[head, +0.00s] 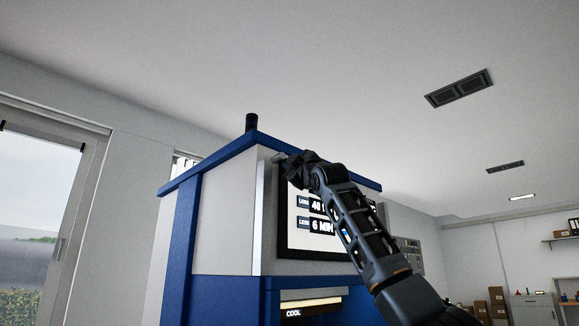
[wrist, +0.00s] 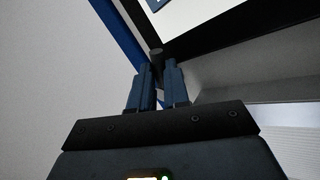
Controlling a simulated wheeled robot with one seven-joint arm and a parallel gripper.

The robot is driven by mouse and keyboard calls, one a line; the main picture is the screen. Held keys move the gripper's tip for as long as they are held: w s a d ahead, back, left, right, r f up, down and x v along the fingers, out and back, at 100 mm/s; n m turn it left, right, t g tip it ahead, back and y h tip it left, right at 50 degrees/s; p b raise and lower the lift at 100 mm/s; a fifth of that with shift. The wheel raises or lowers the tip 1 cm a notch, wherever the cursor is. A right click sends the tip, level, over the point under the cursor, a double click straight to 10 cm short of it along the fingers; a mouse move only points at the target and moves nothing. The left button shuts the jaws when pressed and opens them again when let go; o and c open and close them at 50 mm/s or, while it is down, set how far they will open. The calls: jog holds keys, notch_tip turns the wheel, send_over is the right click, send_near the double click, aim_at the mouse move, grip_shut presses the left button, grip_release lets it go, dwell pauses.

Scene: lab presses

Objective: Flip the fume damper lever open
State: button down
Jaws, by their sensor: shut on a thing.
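My gripper (wrist: 156,72) is shut in the wrist view, with its two blue-grey fingers on either side of a dark round-ended bar, which I take to be the damper lever (wrist: 156,52). The lever's end stands out just past the fingertips; the rest of it is hidden between them. In the head view my gripper (head: 290,160) is at the upper left of the press front, just under the blue top edge. A small grey end (head: 278,157) shows beside it, perhaps the lever; my arm covers the rest. I cannot tell the damper's position.
The press (head: 222,225) is a tall grey and blue cabinet with a black stub (head: 252,122) on top. Its display panel (head: 297,237) lies behind my arm, with a slot marked COOL (head: 310,306) below.

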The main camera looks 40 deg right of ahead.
jog(key=shift+d+r+n+t+y, duration=0.15)
jog(key=shift+n+t+y, duration=0.2)
jog(key=shift+n+y, duration=0.8)
jog(key=shift+d+r+n+t+y, duration=0.15)
jog(key=shift+n+t+y, duration=0.35)
jog(key=shift+n, duration=1.05)
jog(key=shift+a+y, duration=0.1)
jog(key=shift+y, duration=0.25)
jog(key=c, duration=1.4)
grip_release()
jog(key=b+v, duration=0.3)
jog(key=v, duration=0.4)
jog(key=shift+s+b, duration=0.3)
jog(key=shift+s, duration=0.1)
jog(key=shift+f, duration=0.15)
